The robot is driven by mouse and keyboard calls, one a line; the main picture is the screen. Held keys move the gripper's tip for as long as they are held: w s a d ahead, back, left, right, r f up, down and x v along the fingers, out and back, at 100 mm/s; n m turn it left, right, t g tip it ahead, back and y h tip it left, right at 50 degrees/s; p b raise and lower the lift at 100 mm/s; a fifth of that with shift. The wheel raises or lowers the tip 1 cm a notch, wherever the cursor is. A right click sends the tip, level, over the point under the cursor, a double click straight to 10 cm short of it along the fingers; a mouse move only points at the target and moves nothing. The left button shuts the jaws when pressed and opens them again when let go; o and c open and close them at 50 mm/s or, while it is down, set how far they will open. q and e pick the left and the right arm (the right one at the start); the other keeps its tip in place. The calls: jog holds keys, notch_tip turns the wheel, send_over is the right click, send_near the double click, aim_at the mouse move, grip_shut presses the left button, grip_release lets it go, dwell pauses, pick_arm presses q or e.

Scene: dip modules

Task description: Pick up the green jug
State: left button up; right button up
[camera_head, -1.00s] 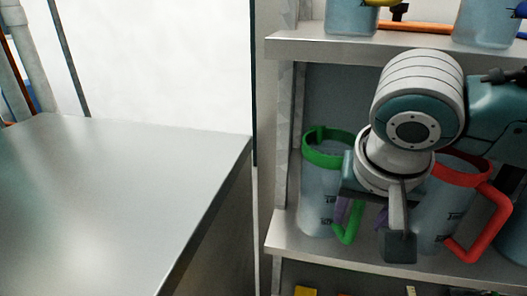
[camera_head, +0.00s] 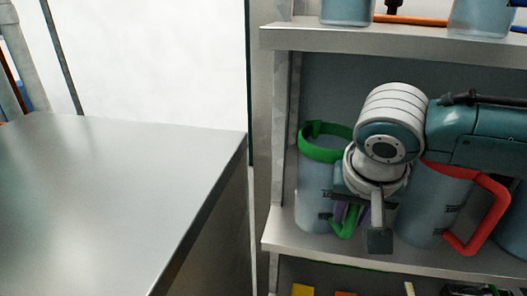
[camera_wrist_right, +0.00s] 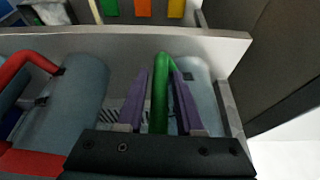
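The green jug (camera_head: 312,200) is a clear blue-grey jug with a green rim and green handle, standing upright on the middle shelf at its left end. My right gripper (camera_head: 345,213) is at the jug's handle, partly hidden by my wrist. In the right wrist view, the green handle (camera_wrist_right: 160,100) runs between the two purple fingers of my right gripper (camera_wrist_right: 160,76). The fingers stand on either side of it, with small gaps seeming to show, so the gripper looks open. The jug's body (camera_wrist_right: 199,95) shows behind the right finger. My left gripper is not in view.
A jug with a red handle (camera_head: 427,207) stands close to the right on the same shelf (camera_head: 340,250). The shelf's side post (camera_head: 283,130) is just left of the green jug. More jugs (camera_head: 347,10) are on the shelf above. A bare metal table (camera_head: 110,190) stands at left.

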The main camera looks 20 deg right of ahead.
grip_shut()
jog(key=shift+r, duration=0.1)
dwell(0.5)
